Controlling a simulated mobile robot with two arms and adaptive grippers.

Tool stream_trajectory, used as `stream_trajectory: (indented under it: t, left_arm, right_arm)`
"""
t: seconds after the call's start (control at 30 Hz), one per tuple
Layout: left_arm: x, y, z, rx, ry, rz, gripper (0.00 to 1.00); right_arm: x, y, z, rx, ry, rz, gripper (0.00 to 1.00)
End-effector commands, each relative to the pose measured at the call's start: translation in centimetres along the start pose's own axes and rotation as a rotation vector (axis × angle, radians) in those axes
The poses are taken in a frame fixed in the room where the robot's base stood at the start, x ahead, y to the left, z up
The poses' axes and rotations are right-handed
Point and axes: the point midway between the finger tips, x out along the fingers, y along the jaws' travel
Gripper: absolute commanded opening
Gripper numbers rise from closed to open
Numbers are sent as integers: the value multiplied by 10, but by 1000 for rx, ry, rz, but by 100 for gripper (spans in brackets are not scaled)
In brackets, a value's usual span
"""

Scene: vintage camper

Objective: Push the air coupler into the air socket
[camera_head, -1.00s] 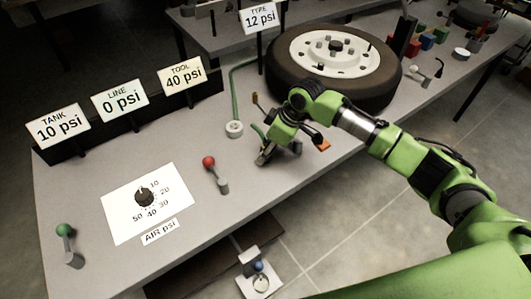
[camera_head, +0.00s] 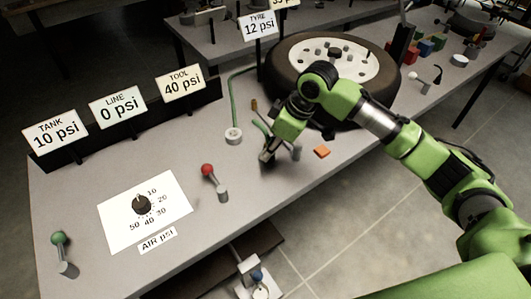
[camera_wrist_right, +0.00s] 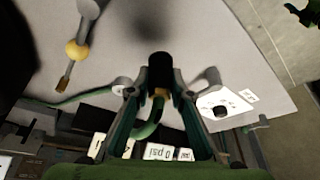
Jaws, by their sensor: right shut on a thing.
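My right gripper (camera_head: 267,158) is low over the near middle of the bench in the head view. In the right wrist view its fingers (camera_wrist_right: 160,92) are closed around the air coupler (camera_wrist_right: 160,68), a black cylinder with a brass collar and a green hose at its back. In the head view the fingers mostly hide the coupler. A pale round fitting (camera_head: 234,134) with a green hose sits on the bench left of the gripper, apart from it; it also shows in the wrist view (camera_wrist_right: 122,84). I cannot tell for sure which part is the air socket. My left gripper is out of view.
A tyre (camera_head: 335,62) lies behind the gripper. An orange block (camera_head: 322,152) and a grey post (camera_head: 296,151) are to its right. A red-knobbed lever (camera_head: 208,170) and the dial card (camera_head: 144,212) are to its left. A brass-tipped part (camera_wrist_right: 66,75) shows in the wrist view.

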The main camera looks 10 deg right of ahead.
Motion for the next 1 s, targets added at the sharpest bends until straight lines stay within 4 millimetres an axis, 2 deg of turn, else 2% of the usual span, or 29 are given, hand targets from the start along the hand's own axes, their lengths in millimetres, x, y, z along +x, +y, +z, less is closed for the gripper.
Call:
stream_trajectory:
  t: [0.07, 0.2, 0.43, 0.63, 1.0]
  left_arm:
    - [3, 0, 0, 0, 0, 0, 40]
    - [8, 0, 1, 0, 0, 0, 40]
    - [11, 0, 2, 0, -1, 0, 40]
    - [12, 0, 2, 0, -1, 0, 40]
    - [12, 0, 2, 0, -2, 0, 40]
  right_arm:
    - [-24, -12, 3, -4, 2, 4, 1]
    - [-44, -37, 19, -3, -1, 1, 1]
    - [-71, -66, 36, -2, 0, 1, 1]
    - [-81, -78, 43, 1, -1, -1, 1]
    - [-83, -80, 43, 1, -1, -1, 1]
